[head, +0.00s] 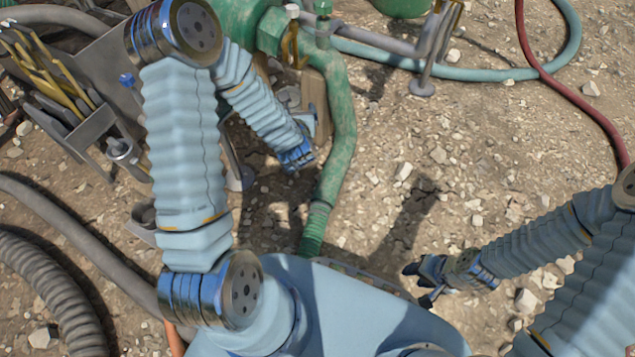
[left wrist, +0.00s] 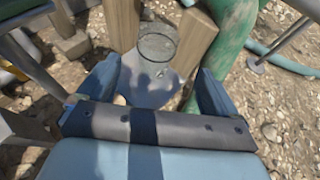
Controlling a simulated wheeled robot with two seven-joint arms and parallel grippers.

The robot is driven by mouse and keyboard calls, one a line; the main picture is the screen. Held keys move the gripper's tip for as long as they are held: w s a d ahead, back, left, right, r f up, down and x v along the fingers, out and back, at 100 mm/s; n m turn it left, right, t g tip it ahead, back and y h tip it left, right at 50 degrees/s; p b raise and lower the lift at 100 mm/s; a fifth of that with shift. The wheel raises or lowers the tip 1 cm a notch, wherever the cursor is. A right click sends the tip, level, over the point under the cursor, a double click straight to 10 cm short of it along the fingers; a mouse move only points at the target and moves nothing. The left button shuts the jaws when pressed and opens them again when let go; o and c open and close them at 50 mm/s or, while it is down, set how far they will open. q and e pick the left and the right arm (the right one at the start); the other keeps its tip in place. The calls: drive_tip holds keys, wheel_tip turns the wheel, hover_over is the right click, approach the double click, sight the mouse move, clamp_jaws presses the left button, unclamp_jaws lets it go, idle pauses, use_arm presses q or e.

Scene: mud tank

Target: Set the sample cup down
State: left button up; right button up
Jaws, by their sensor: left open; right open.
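The sample cup looks like the small round, greyish clear vessel (left wrist: 157,46) in the left wrist view. It appears upright on or over a pale grey surface (left wrist: 148,82), between two wooden posts; its exact contact is unclear. My left gripper (left wrist: 156,88) is open, with one finger on each side of the picture and nothing between them. The cup is beyond the fingertips and apart from them. In the head view my left gripper (head: 299,160) points down beside a green pipe, and its fingers are mostly hidden. My right gripper (head: 420,283) is open and empty over the ground at the lower right.
The green pipe (head: 340,140) runs close to the right of my left gripper. A wooden post (head: 316,103) stands behind it. A metal rack with yellow-handled tools (head: 45,75) is at the left. Hoses cross the gravel (head: 440,170), which is otherwise open at centre right.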

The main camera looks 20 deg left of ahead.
use_arm(q)
drive_tip(key=s+d+f+m+g+h, duration=0.2)
drive_tip(key=s+d+f+m+h, duration=0.15)
drive_tip(key=d+f+m, duration=0.45)
drive_tip(key=s+d+f+m+g+h, duration=0.25)
drive_tip(key=d+f+m+h, duration=0.2)
drive_tip(key=m, duration=0.85)
drive_tip(key=s+d+f+m+g+h, duration=0.1)
drive_tip(key=s+d+f+m+g, duration=0.2)
drive_tip(key=s+m, duration=0.4)
drive_tip(key=s+d+f+m+g+h, duration=0.2)
drive_tip(key=s+m, duration=0.6)
drive_tip(key=m, duration=0.4)
drive_tip(key=shift+s+d+f+g, duration=0.15)
drive_tip(key=shift+d+f+g, duration=0.4)
drive_tip(key=shift+d, duration=0.5)
